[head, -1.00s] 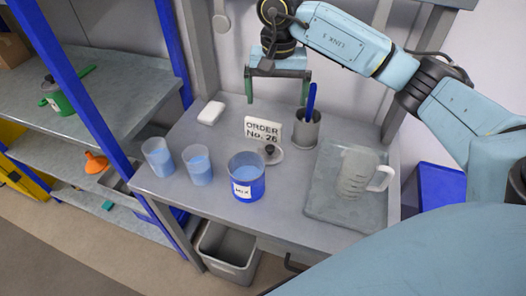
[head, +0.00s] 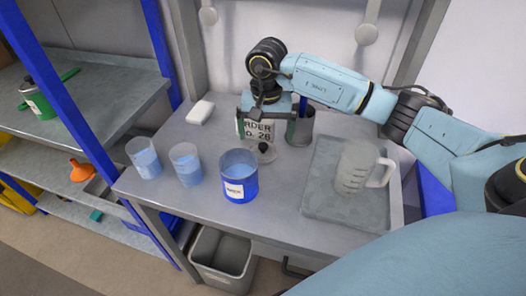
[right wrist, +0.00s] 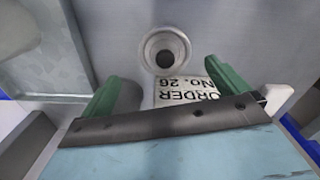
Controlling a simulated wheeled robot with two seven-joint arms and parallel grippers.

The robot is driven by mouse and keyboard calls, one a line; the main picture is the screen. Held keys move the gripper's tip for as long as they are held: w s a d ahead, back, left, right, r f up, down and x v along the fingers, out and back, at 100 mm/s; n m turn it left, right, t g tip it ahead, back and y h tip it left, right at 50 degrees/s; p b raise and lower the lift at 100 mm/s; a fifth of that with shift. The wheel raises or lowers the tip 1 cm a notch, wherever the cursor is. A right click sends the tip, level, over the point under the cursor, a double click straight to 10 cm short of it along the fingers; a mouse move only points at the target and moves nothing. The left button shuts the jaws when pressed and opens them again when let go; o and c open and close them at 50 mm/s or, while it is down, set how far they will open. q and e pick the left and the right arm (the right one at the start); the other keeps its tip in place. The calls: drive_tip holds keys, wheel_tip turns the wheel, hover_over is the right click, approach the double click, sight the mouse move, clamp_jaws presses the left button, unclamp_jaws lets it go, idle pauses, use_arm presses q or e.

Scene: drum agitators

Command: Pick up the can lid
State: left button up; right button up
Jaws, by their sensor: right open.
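The can lid (head: 266,156) is a pale disc with a dark knob. It lies flat on the grey table behind the blue can (head: 239,187), in front of the order sign (head: 262,130). It also shows in the right wrist view (right wrist: 165,48), just beyond my fingertips. My right gripper (head: 266,130) is open and empty, pointing down, its green fingers on either side of the sign in the picture. My left gripper is not in view.
Two clear cups of blue liquid, one (head: 186,165) beside the other, stand left of the can. A grey holder (head: 301,127) stands behind right. A measuring jug (head: 358,168) sits on a tray (head: 325,206) at the right. A white block (head: 200,112) lies back left.

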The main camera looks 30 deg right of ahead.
sight(263, 144)
drive_tip(key=f, duration=0.5)
drive_tip(key=shift+w+a+f, duration=0.1)
drive_tip(key=shift+w+a, duration=0.15)
drive_tip(key=shift+a, duration=0.05)
drive_tip(key=c, duration=1.1)
